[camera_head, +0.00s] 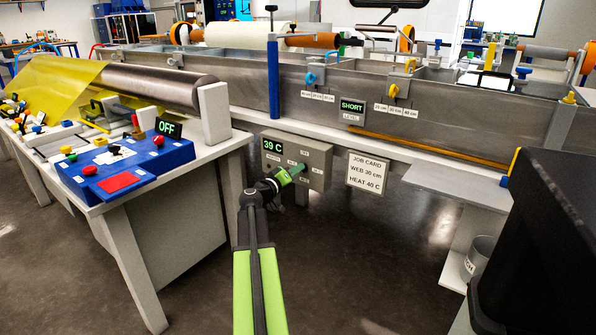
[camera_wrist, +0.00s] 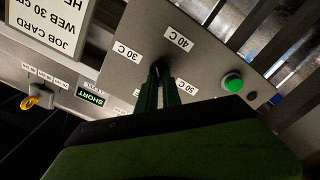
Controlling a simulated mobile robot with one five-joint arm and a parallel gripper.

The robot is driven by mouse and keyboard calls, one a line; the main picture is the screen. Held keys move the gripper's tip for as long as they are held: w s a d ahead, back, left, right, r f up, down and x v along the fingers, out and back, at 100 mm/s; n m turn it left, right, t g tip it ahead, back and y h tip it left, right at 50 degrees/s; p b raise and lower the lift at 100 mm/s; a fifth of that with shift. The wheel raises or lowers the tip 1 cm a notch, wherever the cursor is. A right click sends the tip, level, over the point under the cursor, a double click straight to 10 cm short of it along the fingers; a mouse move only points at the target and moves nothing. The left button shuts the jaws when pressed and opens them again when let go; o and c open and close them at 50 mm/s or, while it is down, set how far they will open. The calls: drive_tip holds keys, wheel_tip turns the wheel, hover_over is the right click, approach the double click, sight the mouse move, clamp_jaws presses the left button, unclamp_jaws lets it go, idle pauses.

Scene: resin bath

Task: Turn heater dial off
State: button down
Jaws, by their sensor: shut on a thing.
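The heater box (camera_head: 318,160) is a grey panel on the front of the bath, with a green display reading 39 C (camera_head: 272,146). My gripper (camera_head: 299,169) reaches its face from the front. In the wrist view, upside down, my gripper (camera_wrist: 162,72) is shut on the heater dial, which the fingers mostly hide. Around it are labels 30 C (camera_wrist: 127,50), 40 C (camera_wrist: 178,39) and 50 C (camera_wrist: 181,88). Another label is partly hidden and unreadable. I cannot tell exactly where the dial points.
A green button (camera_wrist: 232,82) sits on the same panel beside the dial. The job card (camera_head: 365,174), reading WEB 30 cm and HEAT 40 C, hangs right of the box. A blue control box (camera_head: 125,165) showing OFF stands on the left table. A dark block fills the right foreground.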

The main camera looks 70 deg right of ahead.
drive_tip(key=n, duration=0.9)
drive_tip(key=f+n+b, duration=0.1)
drive_tip(key=n, duration=0.7)
drive_tip(key=s+n, duration=0.1)
drive_tip(key=n, duration=0.8)
drive_tip(key=shift+a+f+n, duration=0.15)
drive_tip(key=shift+f+n, duration=0.05)
drive_tip(key=shift+n, duration=0.1)
idle(0.4)
drive_tip(key=c, duration=1.5)
unclamp_jaws()
drive_tip(key=shift+n, duration=0.3)
drive_tip(key=shift+w, duration=0.1)
drive_tip(key=v, duration=1.7)
drive_tip(key=shift+w+a, duration=0.1)
drive_tip(key=shift+a, duration=0.05)
